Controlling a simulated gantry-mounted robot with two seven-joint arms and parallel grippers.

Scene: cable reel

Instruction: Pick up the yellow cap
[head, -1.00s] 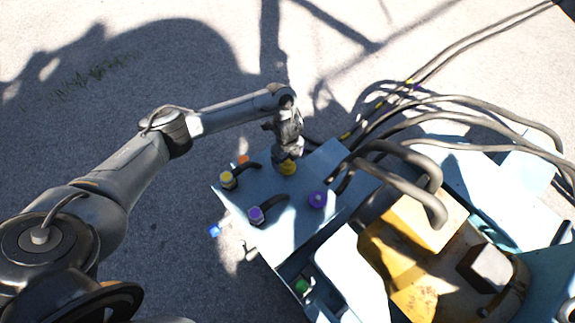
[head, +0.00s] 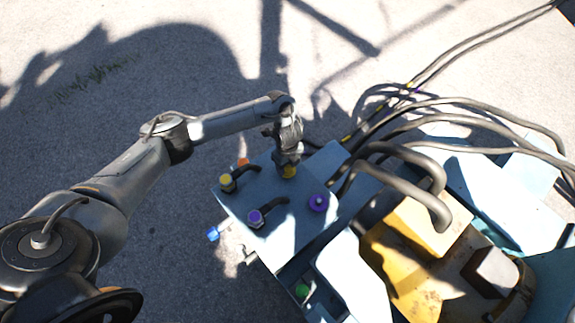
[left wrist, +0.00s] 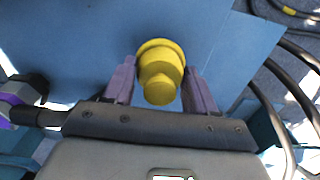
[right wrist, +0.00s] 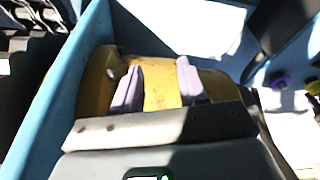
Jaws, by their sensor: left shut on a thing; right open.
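The yellow cap (left wrist: 160,70) is a stepped round piece on the blue panel in the left wrist view.
The blue panel (head: 290,218) also carries a yellow-ended connector (head: 227,181), a purple-ended connector (head: 255,217) and a purple cap (head: 318,202). Thick black cables (head: 470,102) arch over the machine on the right. A green piece (head: 302,290) sits near the front. Open pavement lies to the left.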

